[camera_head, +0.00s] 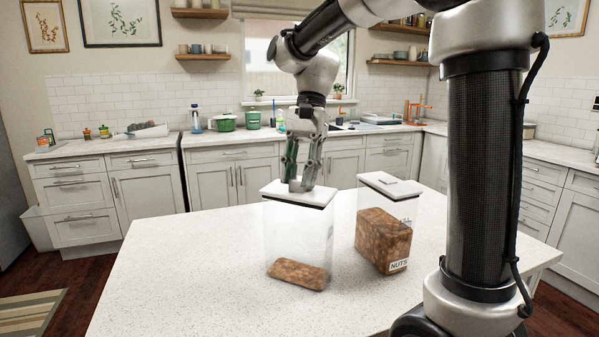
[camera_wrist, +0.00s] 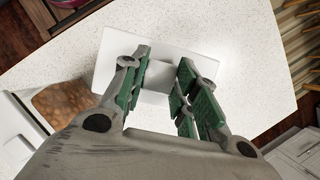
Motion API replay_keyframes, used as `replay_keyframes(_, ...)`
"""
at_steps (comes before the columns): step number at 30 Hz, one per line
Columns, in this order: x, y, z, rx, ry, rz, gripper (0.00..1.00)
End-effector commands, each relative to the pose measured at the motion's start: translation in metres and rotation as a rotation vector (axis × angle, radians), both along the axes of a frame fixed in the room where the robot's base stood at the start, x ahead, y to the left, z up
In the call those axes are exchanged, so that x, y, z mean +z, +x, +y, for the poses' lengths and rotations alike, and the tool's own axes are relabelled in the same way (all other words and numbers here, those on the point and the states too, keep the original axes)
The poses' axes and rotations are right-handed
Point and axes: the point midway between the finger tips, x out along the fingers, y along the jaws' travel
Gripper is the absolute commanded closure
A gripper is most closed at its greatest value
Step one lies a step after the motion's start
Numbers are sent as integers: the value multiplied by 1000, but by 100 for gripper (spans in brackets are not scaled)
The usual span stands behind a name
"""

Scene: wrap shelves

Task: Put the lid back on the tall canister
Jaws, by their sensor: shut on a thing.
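A tall clear canister (camera_head: 298,238) stands on the white island, with a brown block of contents (camera_head: 299,274) at its bottom. A white square lid (camera_head: 280,192) with a dark seal edge is at its top. I cannot tell whether the lid is fully seated or slightly above the rim. My gripper (camera_head: 304,186) points down over the lid and is shut on its raised handle. In the wrist view, the lid (camera_wrist: 120,55) lies below my gripper (camera_wrist: 160,92), with its handle (camera_wrist: 155,88) between the green finger pads. The lid hides the canister in that view.
A second clear canister (camera_head: 365,205), labelled NUTS and filled with brown nuts, stands close to the right with its own white lid (camera_head: 390,185). The island top (camera_head: 180,260) is clear on the left. Counters with kitchen items line the back wall.

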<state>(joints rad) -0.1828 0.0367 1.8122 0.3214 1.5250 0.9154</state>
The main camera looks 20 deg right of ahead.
Motion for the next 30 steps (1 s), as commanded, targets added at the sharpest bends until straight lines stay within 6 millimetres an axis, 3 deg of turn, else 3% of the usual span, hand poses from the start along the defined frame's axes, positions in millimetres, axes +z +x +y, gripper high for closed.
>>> replay_keyframes(27, -5, 0, 0, 0, 1, -1, 96)
replay_keyframes(28, -5, 0, 0, 0, 1, -1, 65)
replay_keyframes(30, -5, 0, 0, 0, 0, 0, 52)
